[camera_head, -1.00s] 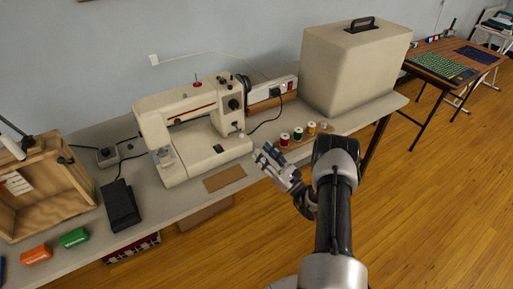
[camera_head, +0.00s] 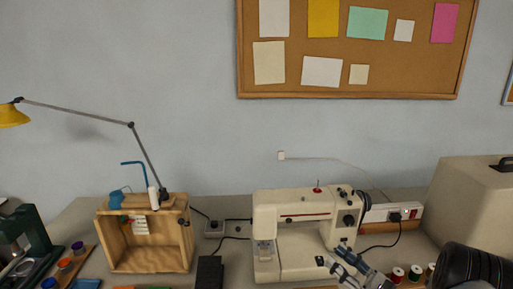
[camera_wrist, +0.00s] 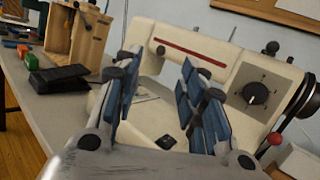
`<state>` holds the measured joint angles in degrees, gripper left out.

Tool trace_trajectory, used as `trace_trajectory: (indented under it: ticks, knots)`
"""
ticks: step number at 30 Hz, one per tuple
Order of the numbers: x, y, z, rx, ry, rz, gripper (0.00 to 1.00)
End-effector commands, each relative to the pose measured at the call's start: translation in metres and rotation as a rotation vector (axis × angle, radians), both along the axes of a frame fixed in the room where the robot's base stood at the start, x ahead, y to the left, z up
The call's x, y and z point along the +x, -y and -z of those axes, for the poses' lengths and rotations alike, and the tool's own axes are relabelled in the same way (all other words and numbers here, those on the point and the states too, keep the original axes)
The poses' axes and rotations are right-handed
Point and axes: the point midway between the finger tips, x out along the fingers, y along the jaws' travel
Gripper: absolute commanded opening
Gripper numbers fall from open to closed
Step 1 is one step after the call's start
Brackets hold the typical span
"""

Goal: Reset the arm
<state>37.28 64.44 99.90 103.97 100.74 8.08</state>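My gripper (camera_head: 343,262) shows at the bottom right of the head view, in front of the sewing machine's base. In the wrist view my gripper (camera_wrist: 158,88) has its two blue-padded fingers spread apart with nothing between them. The cream sewing machine (camera_head: 290,208) stands behind it on the table, and fills the wrist view's middle and right (camera_wrist: 215,55). I cannot tell the exact gap between the fingers and the machine. Part of my dark arm covers the head view's lower right corner.
A wooden crate (camera_head: 116,246) and black pedal (camera_head: 210,270) stand left of the machine. A yellow lamp (camera_head: 14,115) reaches over the left side. A power strip (camera_head: 385,213), thread spools (camera_head: 414,273) and a beige case (camera_head: 470,190) are at right. A corkboard (camera_head: 350,92) hangs above.

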Motion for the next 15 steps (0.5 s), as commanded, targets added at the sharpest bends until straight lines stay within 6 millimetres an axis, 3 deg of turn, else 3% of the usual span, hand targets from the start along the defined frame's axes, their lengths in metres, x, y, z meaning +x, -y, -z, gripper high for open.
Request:
trace_trajectory:
  ticks: [1,6,12,15]
  knots:
    - [-0.004,-0.028,-0.026,-0.071,0.011,-0.087,0.38]
    - [-0.044,-0.111,-0.078,-0.331,0.033,-0.364,0.38]
    - [-0.120,-0.178,-0.113,-0.681,0.099,-0.647,0.38]
    - [-0.162,-0.196,-0.121,-0.872,0.150,-0.767,0.38]
